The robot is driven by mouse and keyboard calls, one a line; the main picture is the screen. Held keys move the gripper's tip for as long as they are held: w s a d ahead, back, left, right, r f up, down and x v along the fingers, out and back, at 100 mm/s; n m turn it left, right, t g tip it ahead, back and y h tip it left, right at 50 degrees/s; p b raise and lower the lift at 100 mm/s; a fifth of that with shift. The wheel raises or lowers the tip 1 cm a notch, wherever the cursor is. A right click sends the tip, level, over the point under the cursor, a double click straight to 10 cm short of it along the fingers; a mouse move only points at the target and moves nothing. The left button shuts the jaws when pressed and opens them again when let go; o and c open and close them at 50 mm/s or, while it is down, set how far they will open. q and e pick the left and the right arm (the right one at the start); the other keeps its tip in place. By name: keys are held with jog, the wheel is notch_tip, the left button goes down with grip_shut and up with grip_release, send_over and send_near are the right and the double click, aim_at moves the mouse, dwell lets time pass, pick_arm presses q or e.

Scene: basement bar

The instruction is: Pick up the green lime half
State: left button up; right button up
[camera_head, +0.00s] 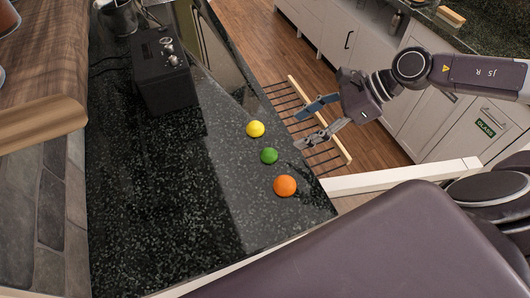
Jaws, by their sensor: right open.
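The green lime half (269,156) lies on the dark speckled counter (150,220), near its right edge. A yellow piece of fruit (255,129) lies just behind it and an orange piece (285,186) just in front of it, each a small gap away. My right gripper (302,127) comes in from the right with its fingers spread and nothing between them. Its fingertips point toward the fruit and stand to the right of the lime half, apart from it. My left gripper is not in view.
A black box-shaped appliance (163,82) and a metal jug (118,17) stand at the back of the counter. A slatted rack (318,118) shows beyond the counter's right edge, under my right gripper. The counter left of the fruit is clear.

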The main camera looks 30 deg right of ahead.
jog(key=b, duration=0.4)
send_near(275, 152)
jog(key=shift+w+f, duration=0.4)
jog(key=shift+f, duration=0.05)
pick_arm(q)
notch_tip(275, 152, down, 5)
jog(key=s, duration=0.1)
pick_arm(e)
jog(key=shift+f, duration=0.25)
jog(key=shift+p+x, duration=0.55)
jog(key=shift+x, duration=0.5)
jog(key=a+f+p, duration=0.1)
jog(key=w+a+p, duration=0.1)
jog(key=a+f+p, duration=0.1)
jog(key=a, duration=0.1)
jog(key=shift+w+f, duration=0.3)
jog(key=shift+f, duration=0.05)
jog(key=shift+w+a+f, duration=0.1)
jog(key=shift+a+f, duration=0.05)
jog(key=shift+f, duration=0.2)
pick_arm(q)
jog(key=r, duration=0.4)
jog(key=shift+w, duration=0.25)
pick_arm(e)
jog(key=c, duration=1.1)
